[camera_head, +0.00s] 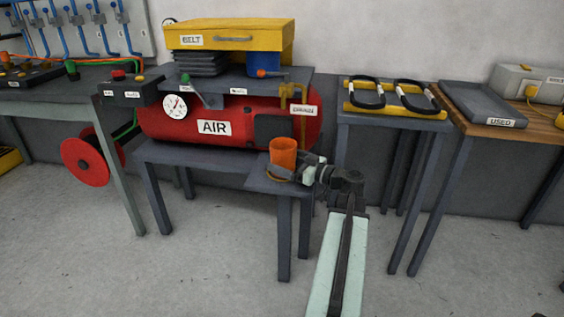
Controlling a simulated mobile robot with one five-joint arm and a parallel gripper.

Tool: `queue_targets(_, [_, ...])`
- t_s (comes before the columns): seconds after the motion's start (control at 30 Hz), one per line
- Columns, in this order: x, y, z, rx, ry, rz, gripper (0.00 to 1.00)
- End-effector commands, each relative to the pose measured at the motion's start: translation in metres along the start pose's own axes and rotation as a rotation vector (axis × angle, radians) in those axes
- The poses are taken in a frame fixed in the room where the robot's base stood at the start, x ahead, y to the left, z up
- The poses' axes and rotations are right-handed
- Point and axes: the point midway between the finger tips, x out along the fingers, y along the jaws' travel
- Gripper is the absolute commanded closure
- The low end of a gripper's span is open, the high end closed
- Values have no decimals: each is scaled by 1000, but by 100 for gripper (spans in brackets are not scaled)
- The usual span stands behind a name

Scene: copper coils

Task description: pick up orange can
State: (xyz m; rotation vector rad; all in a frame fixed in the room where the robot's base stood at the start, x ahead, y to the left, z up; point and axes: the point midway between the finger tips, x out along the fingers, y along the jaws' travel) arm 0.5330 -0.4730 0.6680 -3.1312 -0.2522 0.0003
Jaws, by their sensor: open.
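The orange can (284,152) stands upright near the front right corner of a low grey table (262,186), on what looks like a small yellowish base. My gripper (297,175) is at the can's lower right side, at the end of my pale arm. Its jaws are open and very close to the can. The fingertips are small and partly hidden against the can, so I cannot tell whether they touch it.
A red air tank (240,128) lies just behind the can, with a yellow belt box (230,35) above it. Open floor (210,260) lies in front.

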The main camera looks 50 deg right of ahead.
Motion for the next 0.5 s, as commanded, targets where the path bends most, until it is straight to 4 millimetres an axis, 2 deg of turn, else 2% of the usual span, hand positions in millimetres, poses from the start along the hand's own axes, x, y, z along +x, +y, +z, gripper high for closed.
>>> queue_targets(0.07, [8, 0, 0, 0, 0, -1, 0])
queue_targets(0.23, [8, 0, 0, 0, 0, 0, 0])
queue_targets(0.27, [8, 0, 0, 0, 0, 0, 6])
queue_targets(0.5, [8, -1, 0, 0, 0, -1, 73])
